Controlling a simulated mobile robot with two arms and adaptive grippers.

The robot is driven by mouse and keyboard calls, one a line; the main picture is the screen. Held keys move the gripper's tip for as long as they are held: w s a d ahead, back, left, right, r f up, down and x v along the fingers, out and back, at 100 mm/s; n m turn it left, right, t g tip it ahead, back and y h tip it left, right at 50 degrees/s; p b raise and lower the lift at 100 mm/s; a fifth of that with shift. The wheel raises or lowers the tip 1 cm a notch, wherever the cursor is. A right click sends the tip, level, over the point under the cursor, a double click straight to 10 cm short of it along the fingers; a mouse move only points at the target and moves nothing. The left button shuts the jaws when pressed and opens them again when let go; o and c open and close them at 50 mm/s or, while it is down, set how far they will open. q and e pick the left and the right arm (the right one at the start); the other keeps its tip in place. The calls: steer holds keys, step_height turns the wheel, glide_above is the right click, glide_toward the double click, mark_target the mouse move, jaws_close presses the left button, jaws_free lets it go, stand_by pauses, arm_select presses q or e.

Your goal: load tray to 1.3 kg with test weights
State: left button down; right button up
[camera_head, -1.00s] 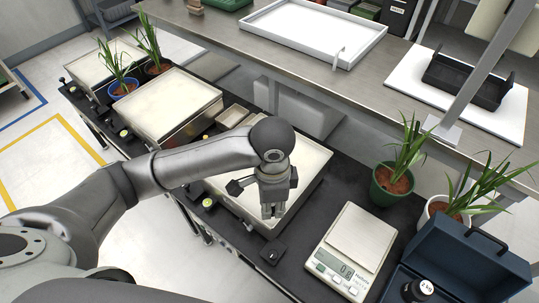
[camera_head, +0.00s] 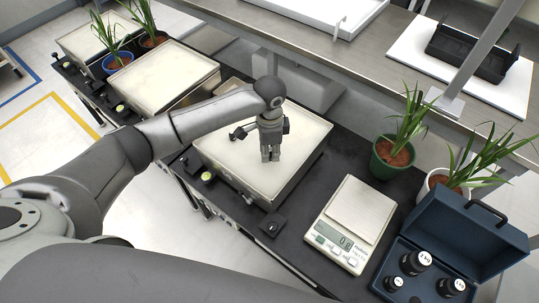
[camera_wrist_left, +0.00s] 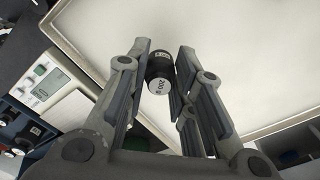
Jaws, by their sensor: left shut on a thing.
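My left gripper (camera_head: 270,158) hangs over the middle of a large pale flat-topped plate (camera_head: 222,150) in the head view. In the left wrist view its fingers (camera_wrist_left: 163,75) are shut on a small dark cylindrical weight (camera_wrist_left: 159,74) with a white label reading 200. The pale plate (camera_wrist_left: 235,60) lies beyond the fingers; the gap between weight and plate cannot be judged. An open blue case (camera_head: 412,246) at the lower right holds several black weights (camera_head: 416,262). A black tray (camera_head: 468,55) sits on a white board at the back right. My right gripper is out of view.
Another pale plate (camera_head: 165,78) lies to the left. A shelf with a white tray (camera_head: 300,12) runs behind.

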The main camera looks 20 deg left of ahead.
arm_select(q)
steer(key=shift+f, duration=1.3)
steer(key=shift+s+f, duration=0.1)
steer(key=c, duration=1.3)
jaws_free()
steer(key=shift+o, duration=0.2)
step_height(320, 180, up, 12)
steer(key=shift+r+p, duration=0.15)
steer(key=shift+p, duration=0.3)
